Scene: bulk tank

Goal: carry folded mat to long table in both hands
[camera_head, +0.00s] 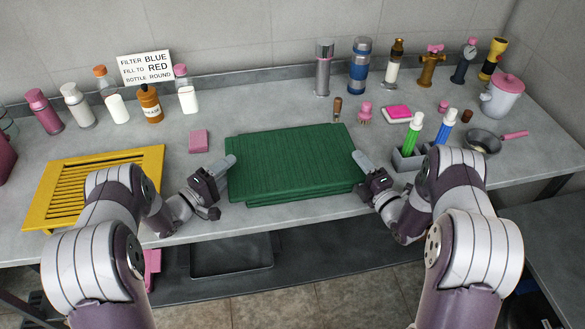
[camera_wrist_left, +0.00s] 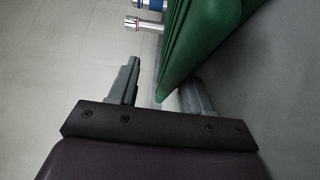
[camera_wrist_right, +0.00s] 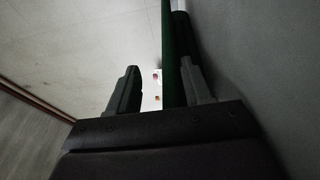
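The folded green mat (camera_head: 290,162) lies flat on the grey counter (camera_head: 185,235), near its front edge. My left gripper (camera_head: 228,164) is at the mat's left edge. In the left wrist view my left gripper (camera_wrist_left: 160,90) is open, with the edge of the mat (camera_wrist_left: 185,50) reaching between its fingers. My right gripper (camera_head: 359,159) is at the mat's right edge. In the right wrist view my right gripper (camera_wrist_right: 160,88) is open; the mat's thin edge (camera_wrist_right: 169,50) lies close to one finger, with a gap to the other. I cannot tell which surface is the long table.
A yellow slatted rack (camera_head: 60,180) lies to the left and a pink sponge (camera_head: 199,141) behind the mat's left end. A grey holder (camera_head: 407,160) with green and blue bottles stands close to the right. Bottles and flasks line the back wall. A dark surface (camera_head: 545,235) is at right.

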